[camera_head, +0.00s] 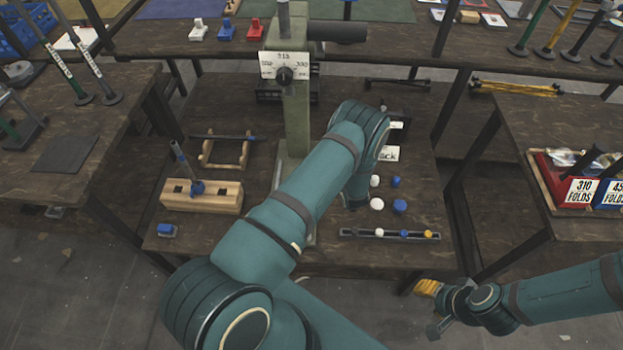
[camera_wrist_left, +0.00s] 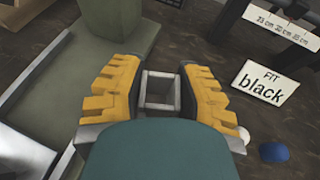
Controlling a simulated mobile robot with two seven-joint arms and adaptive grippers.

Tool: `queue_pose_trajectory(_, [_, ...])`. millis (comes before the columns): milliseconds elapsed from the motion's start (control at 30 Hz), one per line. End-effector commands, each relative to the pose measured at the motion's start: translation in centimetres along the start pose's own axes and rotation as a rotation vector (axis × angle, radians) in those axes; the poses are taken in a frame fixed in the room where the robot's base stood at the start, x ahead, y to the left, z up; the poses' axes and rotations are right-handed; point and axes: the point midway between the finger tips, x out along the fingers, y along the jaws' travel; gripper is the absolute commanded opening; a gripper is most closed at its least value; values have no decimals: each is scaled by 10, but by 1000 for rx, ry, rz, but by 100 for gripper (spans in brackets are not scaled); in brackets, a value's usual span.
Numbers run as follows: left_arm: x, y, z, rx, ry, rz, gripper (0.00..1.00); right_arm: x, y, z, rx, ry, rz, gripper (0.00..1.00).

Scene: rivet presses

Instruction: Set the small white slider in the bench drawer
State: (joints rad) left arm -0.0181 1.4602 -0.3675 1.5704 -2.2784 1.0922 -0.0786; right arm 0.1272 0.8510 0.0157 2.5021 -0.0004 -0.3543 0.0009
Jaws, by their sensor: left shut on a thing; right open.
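The frame sits between the two yellow fingers, above the dark bench top. In the head view my left arm crosses the middle of the bench and hides its own fingers and the frame. My right gripper (camera_head: 428,287) is open and empty, low in front of the bench's front edge. I cannot make out a bench drawer in either view.
A green press column (camera_head: 296,120) with a dial stands behind my left arm. A wooden block (camera_head: 202,196) with a tool is at left. White and blue round pieces (camera_head: 377,205) and a slotted bar (camera_head: 390,234) lie at right. A "FIT black" card (camera_wrist_left: 265,84) lies nearby.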

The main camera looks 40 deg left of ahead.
Motion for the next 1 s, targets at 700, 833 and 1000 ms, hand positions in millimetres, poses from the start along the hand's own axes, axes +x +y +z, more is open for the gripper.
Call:
queue_pose_trajectory(700, [35, 0, -86, 2, 1, 0, 9, 27, 10, -3, -2, 14, 1, 47])
queue_pose_trajectory(833, [35, 0, -85, 2, 0, -1, 9, 26, 10, -3, -2, 14, 1, 47])
queue_pose_trajectory(1000, [35, 0, -85, 2, 1, -1, 9, 26, 10, -3, -1, 14, 1, 47])
